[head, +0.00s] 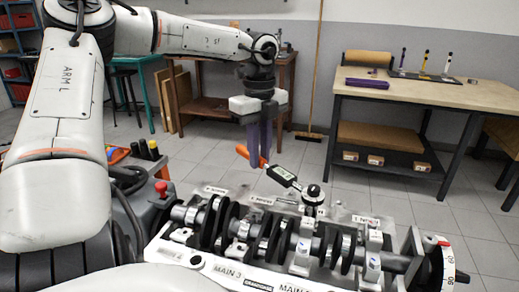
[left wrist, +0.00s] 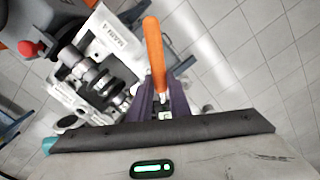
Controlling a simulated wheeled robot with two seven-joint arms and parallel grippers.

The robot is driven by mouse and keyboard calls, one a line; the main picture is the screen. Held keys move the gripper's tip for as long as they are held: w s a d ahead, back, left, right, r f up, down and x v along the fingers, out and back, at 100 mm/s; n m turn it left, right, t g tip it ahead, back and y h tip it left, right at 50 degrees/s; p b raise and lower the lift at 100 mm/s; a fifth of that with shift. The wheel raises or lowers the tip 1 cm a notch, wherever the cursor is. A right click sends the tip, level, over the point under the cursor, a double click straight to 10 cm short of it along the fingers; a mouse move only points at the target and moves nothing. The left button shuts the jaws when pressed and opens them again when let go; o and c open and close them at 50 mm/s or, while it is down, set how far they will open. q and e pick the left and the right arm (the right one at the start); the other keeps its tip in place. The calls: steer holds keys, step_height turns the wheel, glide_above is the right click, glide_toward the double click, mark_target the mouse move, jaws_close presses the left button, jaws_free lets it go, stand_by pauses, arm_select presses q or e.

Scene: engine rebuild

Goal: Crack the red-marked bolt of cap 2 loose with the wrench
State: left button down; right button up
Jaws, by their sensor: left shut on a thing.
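My left gripper (head: 259,162) points down and is shut on the orange handle of the wrench (head: 283,174). The wrench slants down to the right, with a black section bearing a small display; its round dark head (head: 313,196) is over the engine block among the bearing caps. In the left wrist view the orange handle (left wrist: 154,52) rises from between the purple fingers (left wrist: 163,98). The engine block (head: 200,258) holds the crankshaft (head: 268,238) and several caps with small labels. The red-marked bolt and cap 2 cannot be made out; the wrench head may cover the bolt. My right gripper is out of view.
A degree wheel (head: 442,268) stands at the block's right end. A red knob (head: 161,188) and bottles (head: 148,150) are at the left. A workbench (head: 440,94) stands behind at the right, with open floor between.

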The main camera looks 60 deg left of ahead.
arm_select(q)
steer(key=shift+s+d+n+b, duration=0.15)
steer(key=shift+s+n+b, duration=0.4)
steer(key=shift+s, duration=0.3)
steer(key=shift+s, duration=0.1)
steer(key=shift+s+d+n+b, duration=0.25)
steer(key=shift+s+n+b, duration=0.25)
steer(key=shift+s+n, duration=0.15)
stand_by(0.3)
steer(key=shift+s, duration=0.2)
steer(key=shift+s+d+n+b, duration=0.3)
steer(key=shift+s+n+b, duration=0.2)
steer(key=shift+s+b, duration=0.15)
steer(key=shift+s, duration=0.1)
stand_by(0.3)
